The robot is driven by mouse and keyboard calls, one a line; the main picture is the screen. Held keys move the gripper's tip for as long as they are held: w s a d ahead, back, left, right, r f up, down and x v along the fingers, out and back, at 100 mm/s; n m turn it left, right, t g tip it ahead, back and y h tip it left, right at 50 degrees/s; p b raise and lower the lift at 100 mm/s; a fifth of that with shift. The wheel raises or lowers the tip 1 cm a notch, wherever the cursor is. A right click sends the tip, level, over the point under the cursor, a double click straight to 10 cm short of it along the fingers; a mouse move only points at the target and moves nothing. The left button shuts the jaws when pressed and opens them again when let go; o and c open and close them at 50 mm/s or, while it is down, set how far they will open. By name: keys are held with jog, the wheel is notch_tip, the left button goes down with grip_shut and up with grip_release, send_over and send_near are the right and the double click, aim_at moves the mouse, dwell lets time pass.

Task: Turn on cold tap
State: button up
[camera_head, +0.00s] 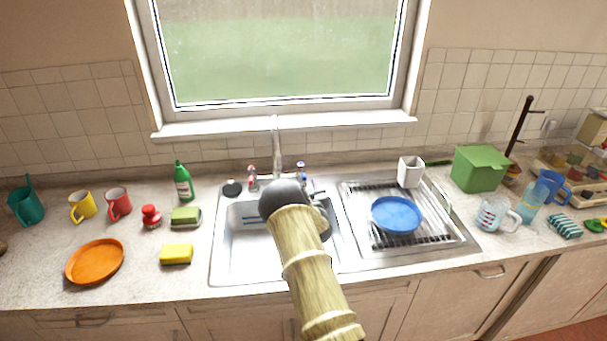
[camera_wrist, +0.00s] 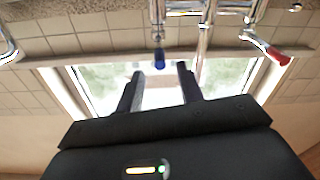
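The cold tap, with a blue end (camera_head: 300,167), stands right of the spout (camera_head: 276,145) behind the sink. In the upside-down wrist view the blue end (camera_wrist: 158,60) lies in line with the gap between my fingertips. My gripper (camera_wrist: 159,70) is open, with two dark fingers apart and nothing visible held. I cannot tell whether either finger touches the tap. The red-marked tap (camera_head: 252,172) is left of the spout; its red lever (camera_wrist: 266,47) shows at right in the wrist view. My arm hides part of the sink and most of my gripper in the head view.
The sink basin (camera_head: 232,245) lies below the taps, with a window (camera_head: 275,60) behind. A drying rack (camera_head: 440,238) holding a blue plate (camera_head: 397,214) is at right. A green bottle (camera_head: 183,182) and a round black item (camera_head: 232,188) are left of the taps.

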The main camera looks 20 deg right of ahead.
aim_at(303, 174)
jog(key=shift+p+x, duration=0.75)
jog(key=shift+x, duration=2.9)
grip_shut()
